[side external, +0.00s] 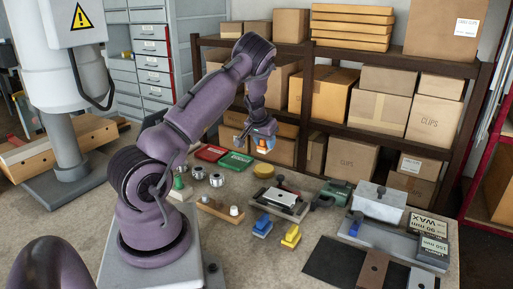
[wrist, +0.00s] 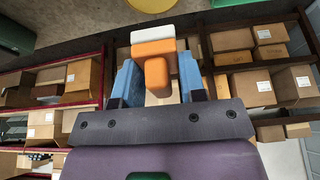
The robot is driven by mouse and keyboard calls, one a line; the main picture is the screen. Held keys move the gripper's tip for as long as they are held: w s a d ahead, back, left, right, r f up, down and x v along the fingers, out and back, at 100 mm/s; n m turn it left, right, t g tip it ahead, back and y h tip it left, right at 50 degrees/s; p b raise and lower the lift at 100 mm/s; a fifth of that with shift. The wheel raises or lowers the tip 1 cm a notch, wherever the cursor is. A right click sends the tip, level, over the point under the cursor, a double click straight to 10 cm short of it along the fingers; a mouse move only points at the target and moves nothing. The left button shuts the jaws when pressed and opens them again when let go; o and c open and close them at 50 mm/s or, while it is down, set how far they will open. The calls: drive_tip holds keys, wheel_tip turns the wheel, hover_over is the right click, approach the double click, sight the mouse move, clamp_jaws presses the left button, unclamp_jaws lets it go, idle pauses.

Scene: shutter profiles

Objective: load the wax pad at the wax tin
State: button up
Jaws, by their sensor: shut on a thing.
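My gripper (side external: 262,138) is raised above the back of the bench. Its blue fingers are shut on the orange handle of the wax pad (side external: 265,142). In the wrist view the pad (wrist: 153,47) sits between the fingers (wrist: 156,80), with a white face at its far end. A round yellow-topped tin (side external: 263,171), which looks like the wax tin, stands on the bench below my gripper. A yellow disc (wrist: 152,4) is cut off at the top of the wrist view. The pad and the tin are apart.
Red (side external: 211,152) and green (side external: 236,162) trays lie left of the tin. A metal fixture (side external: 280,203) stands in front of it. Blue (side external: 262,226) and yellow (side external: 291,236) blocks sit nearer. Shelves of boxes (side external: 352,158) rise behind the bench.

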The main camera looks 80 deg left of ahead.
sight(267, 166)
drive_tip(key=shift+f, duration=3.05)
drive_tip(key=shift+d+f, duration=0.1)
drive_tip(key=shift+f, duration=0.5)
drive_tip(key=shift+r, duration=0.1)
drive_tip(key=shift+r, duration=3.5)
